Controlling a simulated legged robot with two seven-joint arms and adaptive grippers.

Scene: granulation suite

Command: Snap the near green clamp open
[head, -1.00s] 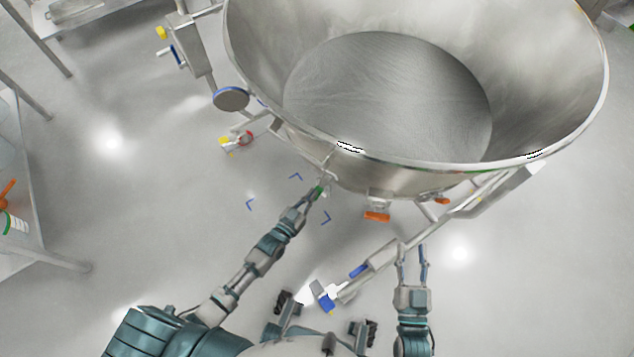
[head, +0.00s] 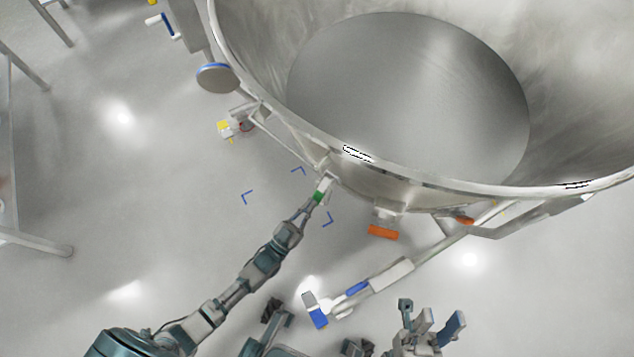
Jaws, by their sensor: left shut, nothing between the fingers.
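The green clamp (head: 319,196) shows as a small green piece below the near rim of the big steel bowl (head: 400,182), beside a pale fitting. My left gripper (head: 312,205) reaches up to it from the lower left. Its fingers are shut with nothing held, and the tips are at or very near the green piece; I cannot tell whether they touch. The clamp is too small and partly covered to show whether its handle is open. My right gripper (head: 430,322) is open and empty at the bottom right, away from the bowl.
An orange handle (head: 383,232) hangs under the bowl, with another orange part to its right. A steel frame leg with a blue-and-white caster (head: 316,312) runs low in front. Blue corner marks (head: 248,197) lie on the floor.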

